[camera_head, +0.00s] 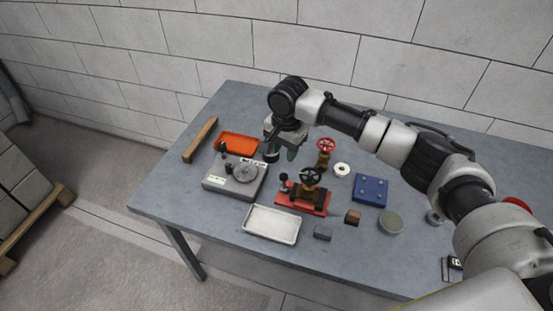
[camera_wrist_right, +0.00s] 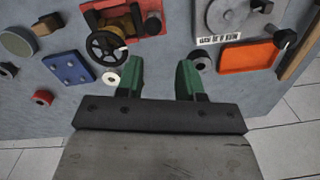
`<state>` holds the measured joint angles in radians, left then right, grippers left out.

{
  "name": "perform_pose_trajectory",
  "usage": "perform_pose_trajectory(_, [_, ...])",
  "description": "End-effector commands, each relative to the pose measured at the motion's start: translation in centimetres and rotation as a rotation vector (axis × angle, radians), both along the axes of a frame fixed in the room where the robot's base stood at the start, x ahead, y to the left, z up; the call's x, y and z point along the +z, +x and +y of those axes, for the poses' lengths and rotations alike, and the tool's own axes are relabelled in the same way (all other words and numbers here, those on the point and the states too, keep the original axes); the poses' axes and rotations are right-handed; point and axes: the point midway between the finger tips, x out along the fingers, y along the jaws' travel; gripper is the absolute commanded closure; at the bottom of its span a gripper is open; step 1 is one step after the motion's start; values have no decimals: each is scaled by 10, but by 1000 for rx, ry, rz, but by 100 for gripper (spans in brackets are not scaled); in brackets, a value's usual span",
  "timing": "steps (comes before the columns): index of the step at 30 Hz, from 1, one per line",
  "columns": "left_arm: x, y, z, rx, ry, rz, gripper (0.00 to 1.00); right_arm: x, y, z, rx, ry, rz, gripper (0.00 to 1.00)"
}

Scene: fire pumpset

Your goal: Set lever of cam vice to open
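The likely cam vice is a red base (camera_head: 318,208) that holds a brass valve with a black handwheel (camera_head: 310,177); a lever with a black ball knob (camera_head: 283,178) stands at its left end. In the right wrist view the red base (camera_wrist_right: 138,47) is at the top, with the handwheel (camera_wrist_right: 107,44) and the black knob (camera_wrist_right: 152,25). My right gripper (camera_head: 282,153) is behind and above the vice, apart from it. Its two green fingers (camera_wrist_right: 159,80) are spread with nothing held between them. Whether the lever is open or closed is unclear. My left gripper is out of view.
A grey labelled plate with a disc (camera_head: 244,173) and an orange tray (camera_head: 238,141) lie left of the vice. A white tray (camera_head: 271,224) is in front.

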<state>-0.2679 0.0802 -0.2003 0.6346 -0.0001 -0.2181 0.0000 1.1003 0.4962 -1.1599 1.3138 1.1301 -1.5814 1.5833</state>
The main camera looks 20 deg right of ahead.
Motion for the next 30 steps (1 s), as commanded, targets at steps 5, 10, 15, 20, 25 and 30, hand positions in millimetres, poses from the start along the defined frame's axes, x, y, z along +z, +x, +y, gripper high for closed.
perform_pose_trajectory(5, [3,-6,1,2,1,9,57,-16,0,0,-7,-2,4,63])
perform_pose_trajectory(10, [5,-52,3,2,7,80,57,-48,1,1,-6,-1,3,63])
perform_pose_trajectory(15, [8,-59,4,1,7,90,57,-79,2,2,-5,-1,1,63])
perform_pose_trajectory(20, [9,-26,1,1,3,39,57,-98,2,3,-3,1,1,63])
perform_pose_trajectory(25, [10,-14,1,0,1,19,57,-106,2,3,-3,1,-1,63])
perform_pose_trajectory(30, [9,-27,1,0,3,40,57,-106,2,3,-2,1,-1,63])
